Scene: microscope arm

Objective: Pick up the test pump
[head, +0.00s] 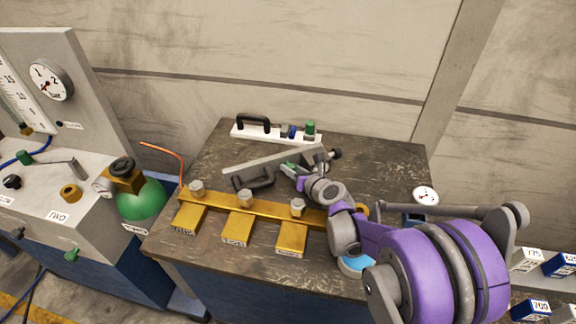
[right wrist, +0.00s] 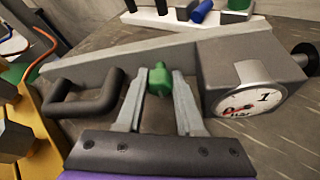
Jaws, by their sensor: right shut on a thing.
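The grey device that I take to be the test pump (head: 262,162) lies on the table. It has a long bar, a black loop handle (right wrist: 88,97), a block with a round gauge (right wrist: 248,102) and a small green knob (right wrist: 160,80). My right gripper (head: 291,170) reaches it from the front right. In the right wrist view its fingers (right wrist: 158,95) stand on both sides of the green knob and are shut on it. The bar looks still low at the tabletop; whether it touches cannot be told. My left gripper is not in view.
A yellow manifold (head: 262,208) with several hex fittings runs along the table's front. A white plate (head: 262,133) with a black handle and green cap stands behind the pump. A grey test panel with a green sphere (head: 141,200) stands left. Bare tabletop (head: 385,165) lies right.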

